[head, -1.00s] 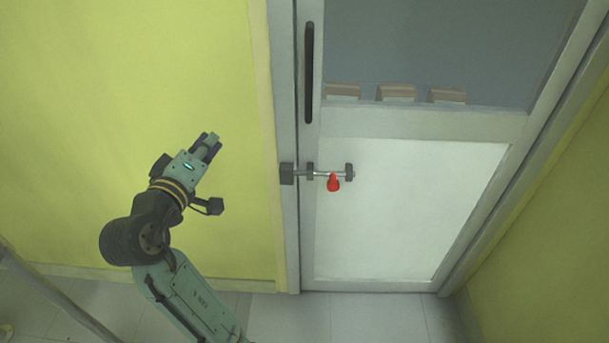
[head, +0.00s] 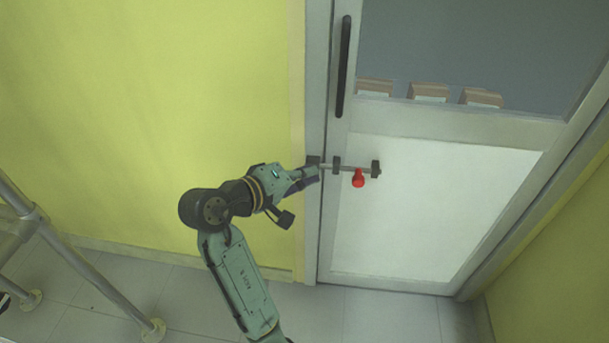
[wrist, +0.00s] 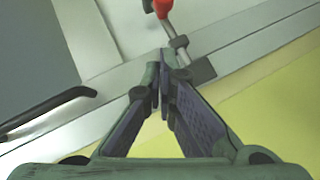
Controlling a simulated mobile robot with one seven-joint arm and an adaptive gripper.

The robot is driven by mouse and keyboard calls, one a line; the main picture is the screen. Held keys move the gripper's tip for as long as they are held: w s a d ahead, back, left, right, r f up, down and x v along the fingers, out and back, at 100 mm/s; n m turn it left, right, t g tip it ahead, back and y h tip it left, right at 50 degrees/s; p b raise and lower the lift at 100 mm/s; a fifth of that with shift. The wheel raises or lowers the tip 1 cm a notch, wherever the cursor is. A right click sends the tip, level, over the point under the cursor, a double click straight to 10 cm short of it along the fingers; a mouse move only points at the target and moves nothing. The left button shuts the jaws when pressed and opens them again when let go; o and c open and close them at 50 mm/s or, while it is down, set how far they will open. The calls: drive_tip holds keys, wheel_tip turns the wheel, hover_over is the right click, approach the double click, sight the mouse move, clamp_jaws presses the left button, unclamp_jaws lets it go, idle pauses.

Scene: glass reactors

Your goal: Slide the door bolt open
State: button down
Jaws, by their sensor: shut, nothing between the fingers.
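The door bolt (head: 347,168) is a thin metal rod lying across the left edge of the door, held in dark brackets (head: 375,168). A red knob (head: 358,178) hangs from the rod between the two door brackets. The rod reaches left to the dark block on the door frame. My gripper (head: 316,171) is shut and empty, close to that block at the left of the knob. In the wrist view the fingertips (wrist: 162,75) meet, with the red knob (wrist: 163,8) beyond them at the top edge. I cannot tell whether the fingers touch the block.
A long black vertical handle (head: 345,66) is above the bolt on the door. Several boxes (head: 428,92) show behind the door's glass. A metal rail frame (head: 80,265) stands at the lower left. The yellow wall (head: 160,110) is left of the door.

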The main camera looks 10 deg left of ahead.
sight(360, 176)
drive_tip(key=w+d+f, duration=0.3)
drive_tip(key=w+d, duration=0.1)
drive_tip(key=d, duration=0.3)
drive_tip(key=shift+w+f+p, duration=0.3)
drive_tip(key=shift+f+p, duration=0.05)
drive_tip(key=d+p, duration=0.2)
drive_tip(key=d, duration=0.2)
drive_tip(key=shift+d+r, duration=0.15)
drive_tip(key=shift+d, duration=0.45)
drive_tip(key=shift+a+p, duration=0.1)
drive_tip(key=shift+p, duration=0.25)
